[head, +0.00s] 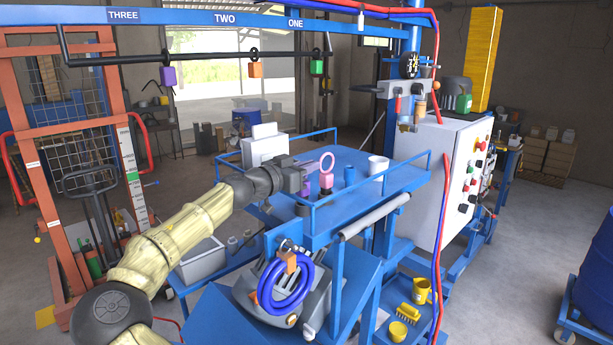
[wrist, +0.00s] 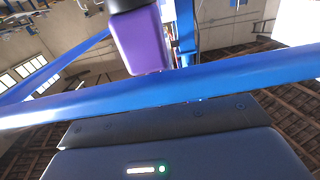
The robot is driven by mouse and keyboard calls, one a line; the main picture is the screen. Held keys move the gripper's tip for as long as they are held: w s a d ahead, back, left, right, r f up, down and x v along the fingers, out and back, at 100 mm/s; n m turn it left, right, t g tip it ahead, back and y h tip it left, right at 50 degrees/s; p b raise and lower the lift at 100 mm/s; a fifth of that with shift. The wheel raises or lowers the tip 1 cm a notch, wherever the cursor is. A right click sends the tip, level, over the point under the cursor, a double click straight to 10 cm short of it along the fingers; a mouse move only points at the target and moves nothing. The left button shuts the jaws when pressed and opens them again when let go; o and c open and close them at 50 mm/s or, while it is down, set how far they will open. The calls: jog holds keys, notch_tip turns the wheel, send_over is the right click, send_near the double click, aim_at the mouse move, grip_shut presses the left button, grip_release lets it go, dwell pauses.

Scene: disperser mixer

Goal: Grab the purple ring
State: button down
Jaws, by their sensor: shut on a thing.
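My gripper (head: 308,172) reaches over the near left rail of the blue table and is shut on the purple ring, which is largely hidden by the jaws in the head view. Below the jaws, the purple body (head: 306,188) under the ring shows, with a dark base. In the wrist view the purple body (wrist: 140,42) shows with its dark end at the top edge, beyond the blue rail. I cannot tell whether its base touches the table. A pink piece with an upright ring (head: 327,162) stands just right of my gripper.
The blue table (head: 350,203) has raised rails (head: 372,185) around it. Purple (head: 168,76), orange (head: 255,69) and green (head: 317,67) tags hang from the overhead bar.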

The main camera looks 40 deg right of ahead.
notch_tip(320, 180, up, 10)
jog(key=shift+f+b, duration=0.2)
jog(key=shift+b, duration=0.95)
